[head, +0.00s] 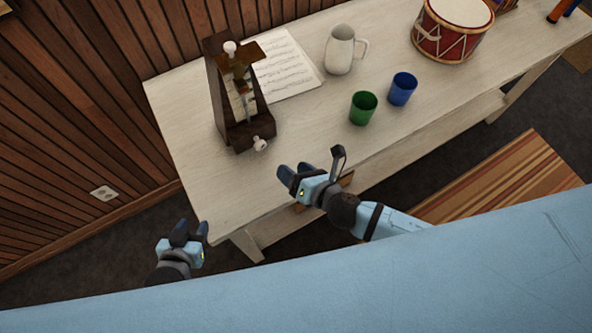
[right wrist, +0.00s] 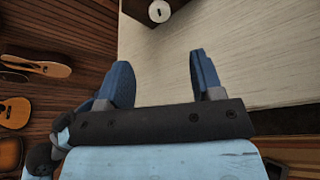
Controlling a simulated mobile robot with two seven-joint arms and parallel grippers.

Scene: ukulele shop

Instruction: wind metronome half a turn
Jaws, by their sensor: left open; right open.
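The dark wooden metronome (head: 229,128) stands upright on the pale table (head: 200,180), near its left end. Its white winding key (head: 260,144) sticks out low on the side facing me. The round white key (right wrist: 158,11) also shows at the top edge of the right wrist view, in front of dark wood. My right gripper (head: 293,172) is open and empty, just to the right of and nearer than the key, apart from it. Its two blue fingers (right wrist: 162,70) stand wide apart in the right wrist view. My left gripper (head: 189,230) is open and empty, off the table's left corner.
Sheet music (head: 286,68) lies behind the metronome. A green cup (head: 363,108), a blue cup (head: 402,89), a white pitcher (head: 340,50) and a red drum (head: 452,30) stand to the right. The table between key and front edge is clear. A wooden wall (head: 80,100) is at left.

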